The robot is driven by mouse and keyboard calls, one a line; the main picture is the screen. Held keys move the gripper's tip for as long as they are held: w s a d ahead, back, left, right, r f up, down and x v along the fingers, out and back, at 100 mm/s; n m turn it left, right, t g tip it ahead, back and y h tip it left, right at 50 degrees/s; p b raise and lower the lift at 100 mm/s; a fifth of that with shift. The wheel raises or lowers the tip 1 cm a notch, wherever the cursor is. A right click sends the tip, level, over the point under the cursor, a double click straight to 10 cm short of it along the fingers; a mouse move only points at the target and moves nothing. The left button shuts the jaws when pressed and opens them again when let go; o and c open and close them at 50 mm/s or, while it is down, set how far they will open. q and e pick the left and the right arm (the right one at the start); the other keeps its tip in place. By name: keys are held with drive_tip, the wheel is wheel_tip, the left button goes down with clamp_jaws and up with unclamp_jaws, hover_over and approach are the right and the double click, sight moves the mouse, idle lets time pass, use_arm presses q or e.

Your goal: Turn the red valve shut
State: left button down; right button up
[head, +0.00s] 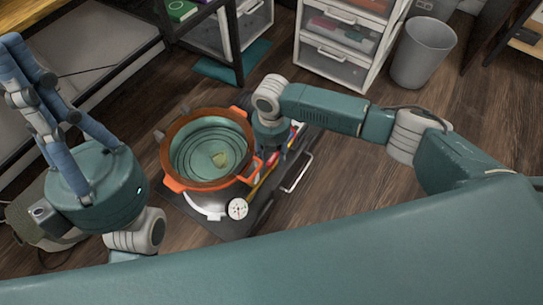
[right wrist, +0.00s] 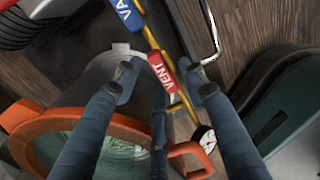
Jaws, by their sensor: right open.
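The red valve handle (right wrist: 162,72), lettered VENT, sits on a yellow pipe in the right wrist view. My right gripper (right wrist: 163,82) is open, with its dark blue fingers on either side of the red handle and a gap to each. In the head view my right gripper (head: 272,150) points down beside the orange-rimmed pot (head: 168,160); its fingers partly hide the valves. A blue valve handle (right wrist: 127,12) lies farther along the pipe. My left gripper (head: 42,90) is raised at the left, away from the valves; its opening is unclear.
A white dial gauge (head: 238,208) stands in front of the pot and also shows in the right wrist view (right wrist: 206,139). A metal handle (head: 298,173) edges the dark base. A drawer unit (head: 340,62) and a grey bin (head: 423,52) stand behind. Wooden floor is clear at right.

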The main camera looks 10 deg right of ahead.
drive_tip(key=shift+f, duration=0.25)
clamp_jaws()
